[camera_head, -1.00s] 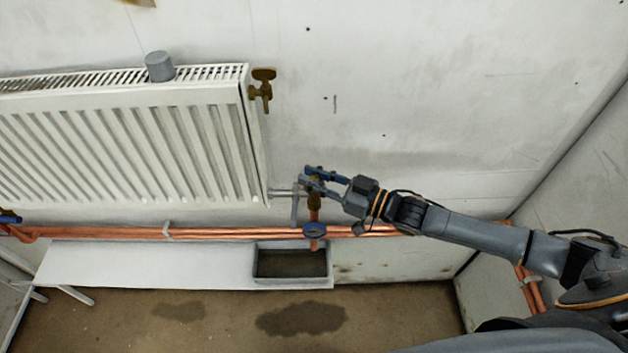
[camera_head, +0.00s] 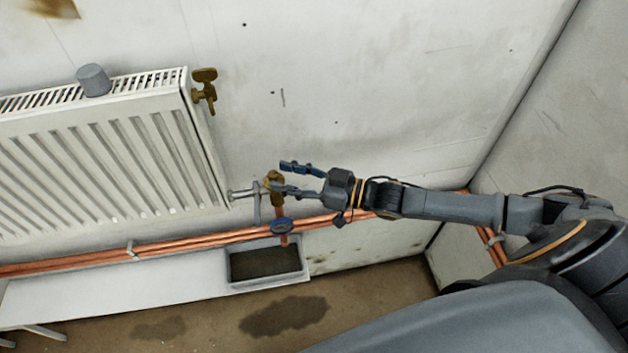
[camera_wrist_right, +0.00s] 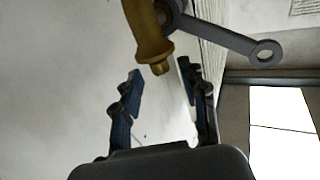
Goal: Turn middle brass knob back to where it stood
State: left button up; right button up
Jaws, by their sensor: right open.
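A brass valve with a knob-like end (camera_head: 273,184) stands on a short copper pipe right of the radiator. It also shows in the right wrist view (camera_wrist_right: 148,35), just beyond the fingertips. A grey lever with a ring end (camera_wrist_right: 235,38) sits beside it there. My right gripper (camera_head: 298,178) is open and empty, close to the right of the brass valve. In the right wrist view its blue-grey fingers (camera_wrist_right: 162,84) are spread apart, and the brass end lies ahead of the gap. Another brass knob (camera_head: 204,88) is at the radiator's upper right corner. My left gripper is out of view.
A white radiator (camera_head: 110,150) with a grey cap (camera_head: 93,79) is at left. A tray with dark contents (camera_head: 226,275) stands below. The wall above the gripper is clear.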

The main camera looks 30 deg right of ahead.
jog(key=v, duration=0.8)
jog(key=shift+s+d, duration=0.2)
jog(key=shift+s, duration=0.05)
